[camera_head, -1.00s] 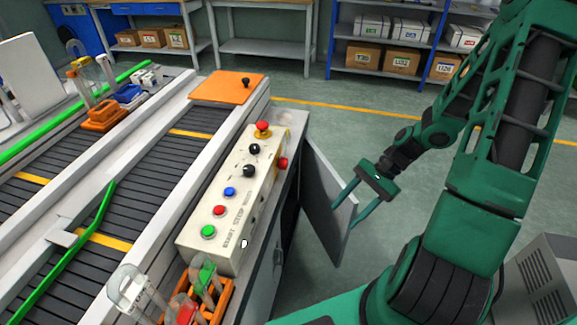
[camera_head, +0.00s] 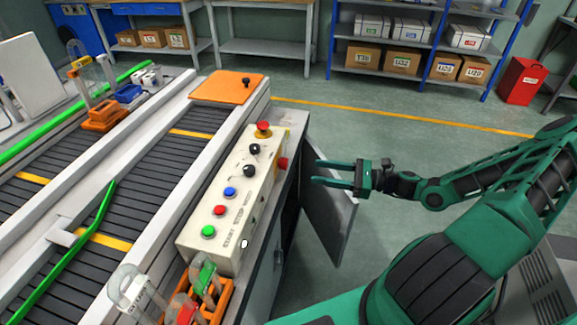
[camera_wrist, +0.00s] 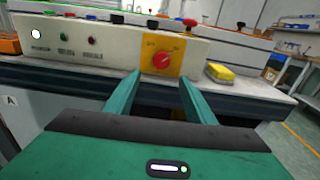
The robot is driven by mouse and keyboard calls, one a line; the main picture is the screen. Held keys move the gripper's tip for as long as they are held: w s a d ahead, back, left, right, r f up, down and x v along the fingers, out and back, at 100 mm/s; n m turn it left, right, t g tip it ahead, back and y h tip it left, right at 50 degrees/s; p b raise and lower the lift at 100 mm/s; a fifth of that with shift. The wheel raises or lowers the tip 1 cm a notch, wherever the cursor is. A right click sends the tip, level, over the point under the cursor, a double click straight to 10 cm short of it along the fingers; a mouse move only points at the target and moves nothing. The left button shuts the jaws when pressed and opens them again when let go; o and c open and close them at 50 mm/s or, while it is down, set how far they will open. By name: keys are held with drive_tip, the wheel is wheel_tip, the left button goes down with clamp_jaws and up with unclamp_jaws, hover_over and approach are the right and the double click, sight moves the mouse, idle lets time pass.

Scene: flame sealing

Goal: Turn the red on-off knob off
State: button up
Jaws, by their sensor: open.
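The red on-off knob (camera_wrist: 163,61) sits on a yellow plate (camera_wrist: 178,46) on the side face of the beige control box (camera_wrist: 100,52) in the wrist view. In the head view the red knob (camera_head: 282,164) shows at the box's right side. My gripper (camera_head: 314,173) is open and empty, to the right of the knob and apart from it, with its fingers pointing at the box. In the wrist view my gripper (camera_wrist: 160,80) has one finger on each side below the knob. The knob's pointer angle is too small to read surely.
A red mushroom button (camera_head: 263,127), black knobs and coloured buttons stand on top of the box. A yellow block (camera_wrist: 220,72) lies right of the box. An open grey cabinet door (camera_head: 330,210) hangs below my gripper.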

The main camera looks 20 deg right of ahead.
sight(287, 164)
drive_tip(key=x, duration=1)
drive_tip(key=shift+w+a+r, duration=0.2)
drive_tip(key=shift+w, duration=0.2)
drive_tip(key=c, duration=1.1)
drive_tip(key=shift+d, duration=0.1)
